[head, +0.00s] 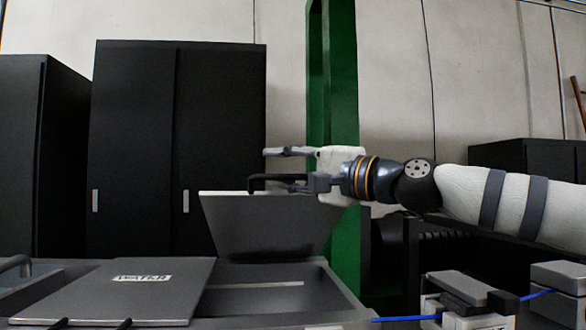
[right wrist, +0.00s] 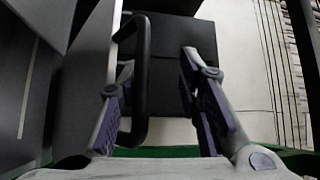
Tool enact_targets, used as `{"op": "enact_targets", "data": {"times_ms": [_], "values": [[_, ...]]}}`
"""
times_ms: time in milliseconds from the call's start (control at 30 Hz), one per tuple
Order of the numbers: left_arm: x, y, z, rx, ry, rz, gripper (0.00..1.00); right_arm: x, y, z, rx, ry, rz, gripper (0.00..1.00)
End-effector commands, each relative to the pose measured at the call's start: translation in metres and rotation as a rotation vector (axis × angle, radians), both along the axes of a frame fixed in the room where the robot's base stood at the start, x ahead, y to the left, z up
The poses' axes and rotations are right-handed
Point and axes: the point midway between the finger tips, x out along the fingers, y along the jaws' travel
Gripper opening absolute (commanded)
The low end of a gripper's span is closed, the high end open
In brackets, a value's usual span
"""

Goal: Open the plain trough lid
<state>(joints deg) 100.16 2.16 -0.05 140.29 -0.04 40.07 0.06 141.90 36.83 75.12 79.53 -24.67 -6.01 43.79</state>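The plain trough lid (head: 265,228) stands raised at the back of its grey trough (head: 345,290), so the trough's inside shows. Its dark handle (head: 262,180) is at the top edge. My right gripper (head: 280,168) is beside this handle, reaching in from the right. In the right wrist view, the black handle (right wrist: 144,75) lies between the spread fingers, close to the left one, with a gap to the right finger. Whether it touches the left finger is unclear. My left gripper is not in view.
A closed lid marked WATER (head: 130,292) lies left of the open trough. Black cabinets (head: 180,140) and a green post (head: 342,110) stand behind. Grey blocks with a blue cable (head: 540,294) are at the lower right.

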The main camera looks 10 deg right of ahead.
Motion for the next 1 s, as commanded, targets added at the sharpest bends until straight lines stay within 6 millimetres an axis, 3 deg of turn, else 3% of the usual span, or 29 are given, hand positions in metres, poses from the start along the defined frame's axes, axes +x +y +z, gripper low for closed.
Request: {"op": "enact_targets", "data": {"times_ms": [300,433,600,1000], "values": [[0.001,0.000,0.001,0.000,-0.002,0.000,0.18,-0.056,-0.059,-0.002,0.009,-0.013,-0.006,0.30],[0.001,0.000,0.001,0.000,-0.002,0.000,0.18,-0.073,-0.076,-0.006,0.006,-0.012,-0.005,0.30],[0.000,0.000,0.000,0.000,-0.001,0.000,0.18,-0.082,-0.083,-0.011,0.003,-0.006,-0.002,0.30],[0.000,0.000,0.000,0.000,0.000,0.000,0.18,-0.081,-0.083,-0.013,0.002,-0.003,-0.002,0.30]]}}
